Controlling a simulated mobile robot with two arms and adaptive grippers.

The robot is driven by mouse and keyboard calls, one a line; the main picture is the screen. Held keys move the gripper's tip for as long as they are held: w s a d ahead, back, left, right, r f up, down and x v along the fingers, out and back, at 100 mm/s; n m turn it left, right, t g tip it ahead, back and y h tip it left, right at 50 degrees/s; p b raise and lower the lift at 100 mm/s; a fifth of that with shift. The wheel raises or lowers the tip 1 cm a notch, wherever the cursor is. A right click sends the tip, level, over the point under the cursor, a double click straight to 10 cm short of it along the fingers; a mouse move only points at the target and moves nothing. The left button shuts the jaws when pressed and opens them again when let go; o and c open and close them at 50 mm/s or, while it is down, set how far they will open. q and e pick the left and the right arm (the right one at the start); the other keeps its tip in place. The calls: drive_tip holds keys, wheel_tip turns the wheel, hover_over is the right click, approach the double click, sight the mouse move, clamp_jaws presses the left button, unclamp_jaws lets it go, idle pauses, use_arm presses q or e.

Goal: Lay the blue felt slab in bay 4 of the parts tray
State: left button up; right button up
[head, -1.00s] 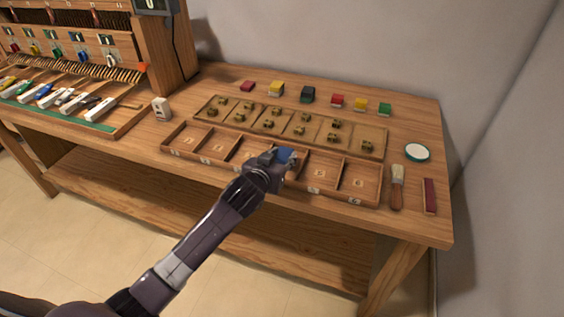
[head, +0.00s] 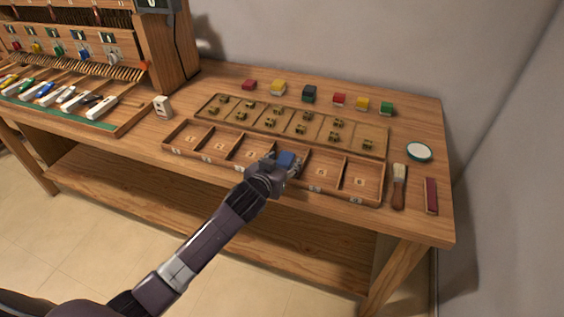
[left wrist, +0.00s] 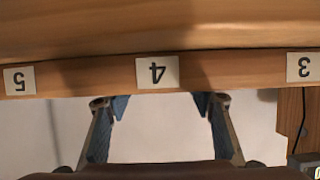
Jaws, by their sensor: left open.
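The blue felt slab (head: 286,159) shows as a small blue patch at my left gripper's fingers, over or in bay 4 of the parts tray (head: 205,160). The gripper hides part of it, and I cannot tell whether it rests on the bay floor. My left gripper (head: 283,164) is open and reaches to bay 4 from the front. In the left wrist view its fingers (left wrist: 160,103) stand apart on either side of the upside-down label 4 (left wrist: 157,72), and the slab cannot be made out between them. My right gripper is not in view.
Behind the parts tray lies a shallow tray (head: 372,142) of small brass-coloured parts. Several coloured blocks, one of them red (head: 249,85), line the back. A brush (head: 399,186), a dark red bar (head: 431,195) and a round white-topped dish (head: 418,151) are at the right.

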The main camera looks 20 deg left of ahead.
use_arm(q)
drive_tip(key=shift+r, duration=0.2)
drive_tip(key=v, duration=1.2)
